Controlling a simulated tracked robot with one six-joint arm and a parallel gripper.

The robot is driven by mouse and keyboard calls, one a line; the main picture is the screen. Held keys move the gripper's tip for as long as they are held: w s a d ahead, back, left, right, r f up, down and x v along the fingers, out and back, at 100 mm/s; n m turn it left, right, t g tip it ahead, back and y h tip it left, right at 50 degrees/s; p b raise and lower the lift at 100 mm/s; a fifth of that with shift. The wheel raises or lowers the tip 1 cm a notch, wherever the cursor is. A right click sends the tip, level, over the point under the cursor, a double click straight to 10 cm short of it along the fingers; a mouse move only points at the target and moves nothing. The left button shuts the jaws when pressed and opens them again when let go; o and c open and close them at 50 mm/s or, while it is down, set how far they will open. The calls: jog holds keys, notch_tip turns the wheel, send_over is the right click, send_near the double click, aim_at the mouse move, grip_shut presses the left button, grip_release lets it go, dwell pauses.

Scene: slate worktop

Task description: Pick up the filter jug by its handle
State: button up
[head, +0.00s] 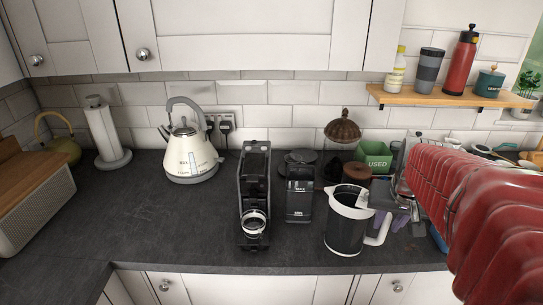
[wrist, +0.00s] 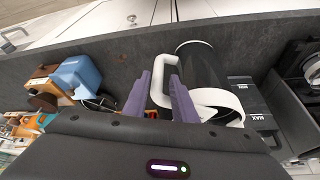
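The filter jug (head: 345,232) stands upright on the worktop near its front edge, with a dark body, white rim and white handle (head: 381,231) on its right side. In the wrist view the jug (wrist: 203,66) lies beyond the fingers, and its white handle (wrist: 157,75) shows between them. My gripper (head: 393,220) has purple fingers and is at the handle side of the jug. In the wrist view my gripper (wrist: 159,82) is open, its fingers apart on either side of the handle in the picture. I cannot tell whether they touch it.
A coffee machine (head: 254,190) and a dark container marked MAX (head: 299,198) stand left of the jug. A cream kettle (head: 190,155) is further left. A green USED bin (head: 376,158) is behind. A blue object (wrist: 78,77) lies left of the fingers in the wrist view.

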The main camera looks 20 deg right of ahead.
aim_at(385, 228)
jog(key=shift+x, duration=2.6)
jog(key=shift+s, duration=0.2)
jog(key=shift+c, duration=0.6)
grip_shut()
jog(key=shift+d, duration=0.1)
